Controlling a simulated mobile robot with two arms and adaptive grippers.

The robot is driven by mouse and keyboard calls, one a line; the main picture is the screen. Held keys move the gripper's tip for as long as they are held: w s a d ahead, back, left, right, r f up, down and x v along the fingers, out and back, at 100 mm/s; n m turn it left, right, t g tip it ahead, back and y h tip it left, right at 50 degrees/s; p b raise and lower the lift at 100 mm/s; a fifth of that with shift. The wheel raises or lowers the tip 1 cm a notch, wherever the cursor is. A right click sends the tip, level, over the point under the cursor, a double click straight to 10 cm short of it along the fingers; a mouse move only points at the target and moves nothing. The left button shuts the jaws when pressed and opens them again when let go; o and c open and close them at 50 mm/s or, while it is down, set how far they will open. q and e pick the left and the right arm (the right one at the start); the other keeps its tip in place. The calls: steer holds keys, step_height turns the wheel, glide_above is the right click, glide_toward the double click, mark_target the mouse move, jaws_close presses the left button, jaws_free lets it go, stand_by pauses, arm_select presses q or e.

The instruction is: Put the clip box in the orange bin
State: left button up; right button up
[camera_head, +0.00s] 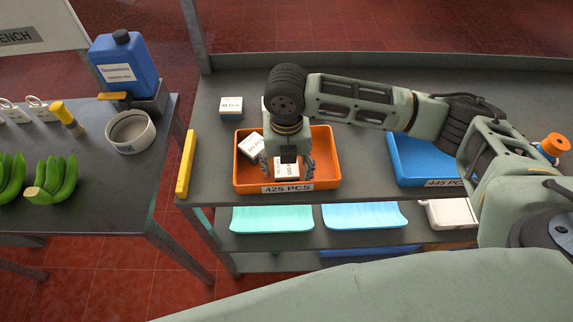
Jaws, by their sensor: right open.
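The orange bin (240,172) sits on the top of the grey shelf, with a label reading 425 PCS on its front. Two small white boxes show inside it: one at the left (251,147), tilted, and one near the front (287,166), partly behind the gripper. I cannot tell which one is the clip box. A similar small box (231,107) stands on the shelf behind the bin. My right gripper (289,172) points down into the orange bin, open, its fingers around or just above the front box. My left gripper is not in view.
A blue bin (412,160) labelled 445 PCS stands right of the orange one, partly behind my right arm. Lower trays (272,218) sit below. A left table (110,180) holds bananas, a blue canister (125,66) and a round dish (130,131).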

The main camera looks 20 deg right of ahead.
mark_target(287, 166)
step_height(287, 166, up, 12)
steer(key=b, duration=0.2)
steer(key=shift+r, duration=0.15)
stand_by(0.6)
